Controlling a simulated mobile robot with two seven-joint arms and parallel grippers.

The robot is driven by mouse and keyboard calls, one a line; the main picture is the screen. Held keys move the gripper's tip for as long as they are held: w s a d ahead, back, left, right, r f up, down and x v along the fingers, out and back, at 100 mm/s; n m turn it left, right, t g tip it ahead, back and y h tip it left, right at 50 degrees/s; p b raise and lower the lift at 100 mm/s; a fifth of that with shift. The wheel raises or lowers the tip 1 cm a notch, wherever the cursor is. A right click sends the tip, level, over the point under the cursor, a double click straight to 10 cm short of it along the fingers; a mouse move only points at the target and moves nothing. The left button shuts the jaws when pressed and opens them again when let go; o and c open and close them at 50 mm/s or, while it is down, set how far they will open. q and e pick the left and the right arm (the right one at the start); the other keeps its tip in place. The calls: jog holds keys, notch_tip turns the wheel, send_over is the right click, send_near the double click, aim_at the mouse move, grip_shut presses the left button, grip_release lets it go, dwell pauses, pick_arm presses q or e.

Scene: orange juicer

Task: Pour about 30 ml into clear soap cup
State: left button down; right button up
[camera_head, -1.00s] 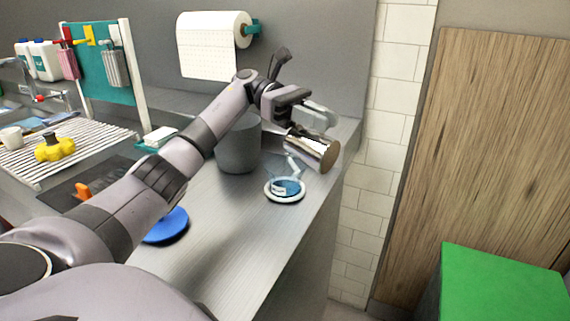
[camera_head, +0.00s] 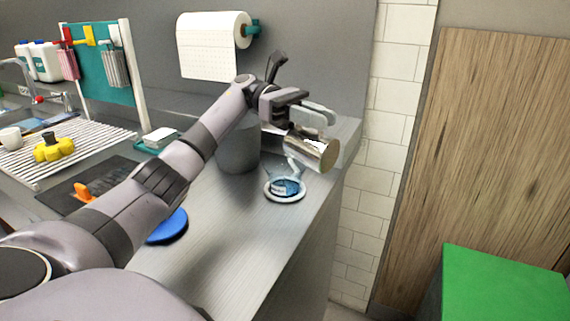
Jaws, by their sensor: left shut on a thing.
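My left gripper (camera_head: 298,112) is shut on a shiny metal cup (camera_head: 312,150). The cup is tilted, its wide end toward the lower right, above the counter. A clear cup (camera_head: 287,186) with bluish content or tint and a small label stands on a round white-rimmed base (camera_head: 287,197) on the counter, below and slightly left of the metal cup. A pale, clear strand (camera_head: 292,164) runs between the metal cup and the clear cup; I cannot tell whether it is liquid or a handle. My right gripper is not in view.
A grey cylindrical container (camera_head: 238,150) stands behind my left forearm. A blue disc (camera_head: 168,227) lies on the steel counter (camera_head: 235,235) nearer me. A drying rack (camera_head: 75,160) holds a yellow object (camera_head: 53,147). The counter's right edge is close to the clear cup.

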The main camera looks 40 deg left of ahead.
aim_at(330, 140)
pick_arm(q)
jog(key=shift+a+f+b, duration=0.1)
jog(key=shift+a+b, duration=0.1)
jog(key=shift+b, duration=0.1)
jog(key=d+r+p, duration=0.1)
jog(key=p, duration=0.2)
jog(key=shift+d+r+y, duration=0.15)
jog(key=shift+r+y, duration=0.05)
jog(key=shift+y, duration=0.2)
jog(key=shift+s+d+f+y, duration=0.1)
jog(key=shift+d+f+y, duration=0.3)
jog(key=shift+y, duration=0.1)
jog(key=shift+f, duration=0.4)
jog(key=shift+f+y, duration=0.1)
jog(key=shift+y, duration=0.3)
jog(key=y+p, duration=0.1)
jog(key=p, duration=0.1)
jog(key=d+y+p, duration=0.1)
jog(key=shift+d+r+y+p, duration=0.2)
jog(key=shift+d+y+p, duration=0.1)
jog(key=shift+y+p, duration=0.1)
jog(key=d+f+y+p, duration=0.4)
jog(key=f+y, duration=0.3)
jog(key=y, duration=0.4)
jog(key=shift+w+d+g+y, duration=0.3)
jog(key=shift+w+d+y, duration=0.1)
jog(key=shift+d, duration=0.05)
